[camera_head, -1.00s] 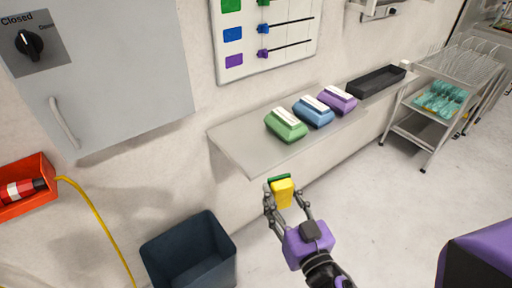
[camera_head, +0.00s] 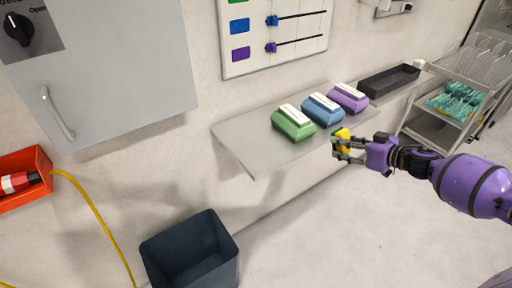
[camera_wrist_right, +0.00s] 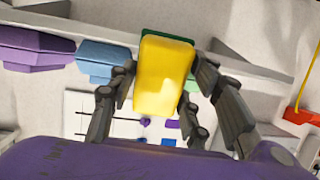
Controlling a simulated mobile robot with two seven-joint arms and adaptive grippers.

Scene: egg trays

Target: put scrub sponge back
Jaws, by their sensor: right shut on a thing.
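The scrub sponge, yellow with a green scrub side, is held between the fingers of my right gripper (camera_head: 342,146). In the head view the yellow sponge (camera_head: 343,137) is just off the front edge of the wall shelf (camera_head: 245,139), in front of the blue container. In the right wrist view the sponge (camera_wrist_right: 165,76) fills the space between the fingers, its green side facing away. My left gripper is out of view.
Green (camera_head: 293,122), blue (camera_head: 322,109) and purple (camera_head: 349,98) containers with white tops stand in a row on the shelf. A black tray (camera_head: 389,81) lies at its right end. A wire cart (camera_head: 450,100) stands right. A dark bin (camera_head: 190,250) stands below.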

